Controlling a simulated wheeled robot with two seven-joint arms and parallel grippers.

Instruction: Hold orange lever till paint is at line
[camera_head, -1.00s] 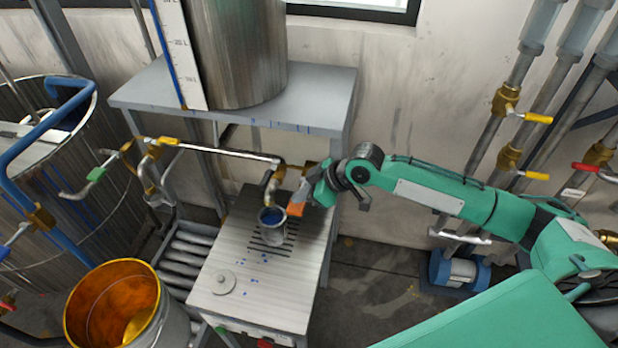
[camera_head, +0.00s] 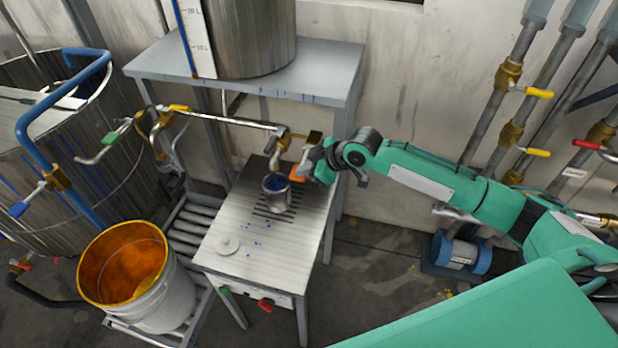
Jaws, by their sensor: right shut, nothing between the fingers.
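A metal cup (camera_head: 277,200) stands on the slatted grate under the bent spout (camera_head: 276,158). Blue paint (camera_head: 276,184) shows inside it; I cannot make out a line or the exact level. The orange lever (camera_head: 297,173) sits just right of the spout, above the cup's right side. My right gripper (camera_head: 306,166) is shut with nothing between its fingers, right up against the lever's right side; whether it touches the lever is hard to tell. The fingers are partly hidden by the wrist. My left gripper is out of view.
A steel tank (camera_head: 250,38) with a level scale stands on the shelf (camera_head: 312,75) above. An orange-lined bucket (camera_head: 165,300) stands at lower left. Blue drops and a round lid (camera_head: 228,244) lie on the bench (camera_head: 222,265). Valved pipes (camera_head: 480,130) line the right wall.

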